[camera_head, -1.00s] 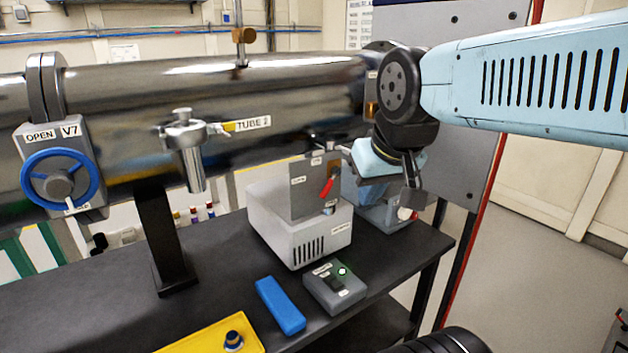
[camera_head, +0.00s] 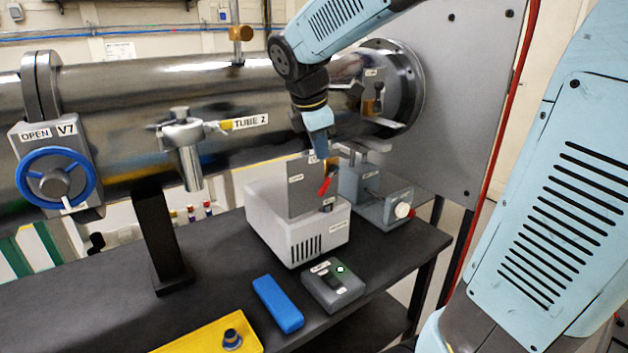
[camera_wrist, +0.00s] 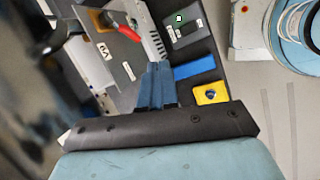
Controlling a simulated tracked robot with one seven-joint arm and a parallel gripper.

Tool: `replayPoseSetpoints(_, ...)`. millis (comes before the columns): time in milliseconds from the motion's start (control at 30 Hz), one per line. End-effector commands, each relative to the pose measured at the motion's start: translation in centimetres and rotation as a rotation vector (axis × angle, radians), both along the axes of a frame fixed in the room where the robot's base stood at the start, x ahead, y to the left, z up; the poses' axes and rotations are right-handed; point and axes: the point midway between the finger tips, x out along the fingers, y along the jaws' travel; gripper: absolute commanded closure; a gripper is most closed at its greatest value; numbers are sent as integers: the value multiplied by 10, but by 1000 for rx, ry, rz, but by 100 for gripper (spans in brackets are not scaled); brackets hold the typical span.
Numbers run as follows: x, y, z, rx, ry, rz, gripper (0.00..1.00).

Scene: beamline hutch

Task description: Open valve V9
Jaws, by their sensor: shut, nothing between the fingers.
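A red lever (camera_head: 324,187) is mounted on an upright grey panel (camera_head: 302,178) on a pale box (camera_head: 300,234) on the bench. In the wrist view the red lever (camera_wrist: 124,27) lies beyond my fingers, and a rotated label on the panel (camera_wrist: 122,72) seems to read V9. My gripper (camera_head: 321,152) points down just above the panel's top edge, over the lever, apart from the lever. Its fingers are together and empty in the wrist view (camera_wrist: 157,68). How the lever's pivot sits is too small to tell.
A steel tube (camera_head: 110,95) with a blue V7 handwheel (camera_head: 57,178) runs behind. A grey unit with a white knob (camera_head: 402,210) stands right of the panel. A control box (camera_head: 333,287), blue block (camera_head: 278,304) and yellow tray (camera_head: 190,338) lie in front.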

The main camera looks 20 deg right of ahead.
Motion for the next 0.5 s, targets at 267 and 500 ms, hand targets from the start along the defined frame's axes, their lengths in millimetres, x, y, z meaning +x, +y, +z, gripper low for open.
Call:
replayPoseSetpoints(267, 57, 23, -14, -187, 169, 418, 100)
replayPoseSetpoints(500, 70, 25, -23, -229, 211, 514, 100)
